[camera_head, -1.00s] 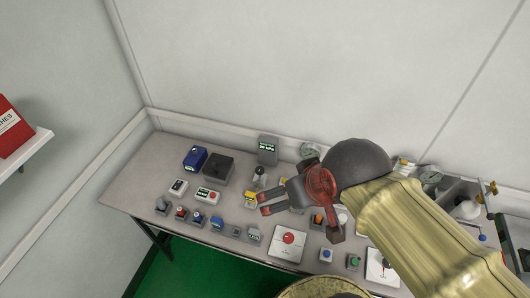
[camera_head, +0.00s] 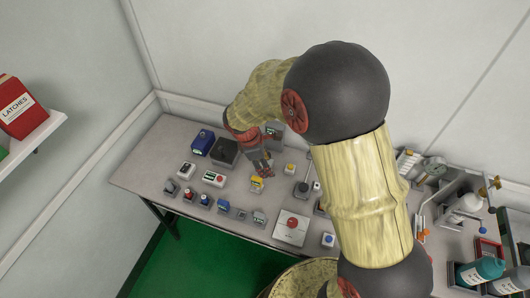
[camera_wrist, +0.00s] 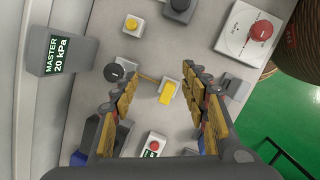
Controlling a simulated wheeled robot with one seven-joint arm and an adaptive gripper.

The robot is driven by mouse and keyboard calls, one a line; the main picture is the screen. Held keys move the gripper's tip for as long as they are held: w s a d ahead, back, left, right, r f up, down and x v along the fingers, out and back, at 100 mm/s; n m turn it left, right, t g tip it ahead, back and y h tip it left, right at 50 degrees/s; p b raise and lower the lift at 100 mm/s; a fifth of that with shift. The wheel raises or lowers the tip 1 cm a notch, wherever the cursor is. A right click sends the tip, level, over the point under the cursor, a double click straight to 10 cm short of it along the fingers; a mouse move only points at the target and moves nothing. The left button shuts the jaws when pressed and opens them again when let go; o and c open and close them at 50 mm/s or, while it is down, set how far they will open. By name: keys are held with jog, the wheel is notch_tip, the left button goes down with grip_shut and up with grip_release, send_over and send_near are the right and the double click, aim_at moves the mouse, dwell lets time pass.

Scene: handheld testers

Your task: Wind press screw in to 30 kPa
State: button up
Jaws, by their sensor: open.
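The master gauge (camera_wrist: 60,55) is a grey block at the left of the wrist view, and its green display reads 20 kPa. A dark round knob (camera_wrist: 118,70) on a grey body, possibly the press screw, stands beside it. A tan line runs from it towards a yellow block (camera_wrist: 167,92) on a grey base. My gripper (camera_wrist: 159,76) is open and empty above the bench, its fingers either side of the yellow block in this view. In the head view, my gripper (camera_head: 262,170) hangs near the yellow block (camera_head: 257,183), and my arm partly hides the gauge (camera_head: 274,130).
A yellow button (camera_wrist: 132,24) and a white panel (camera_wrist: 236,40) with a red button lie on the bench. A blue box (camera_head: 203,141) and a dark box (camera_head: 225,152) stand to the left, with several small testers in front. The bench's left end is clear.

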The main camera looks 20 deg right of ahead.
jog(key=w+n+t, duration=0.2)
jog(key=w+n, duration=0.6)
jog(key=n, duration=0.1)
jog(key=b+x, duration=0.1)
jog(key=x, duration=0.4)
jog(key=b+x, duration=0.1)
jog(key=x, duration=0.1)
jog(key=shift+d+f+b, duration=0.1)
jog(key=shift+d+b, duration=0.25)
jog(key=shift+s+h, duration=0.1)
jog(key=shift+h, duration=0.2)
jog(key=shift+c, duration=1.4)
jog(key=c, duration=0.7)
jog(key=shift+c, duration=0.7)
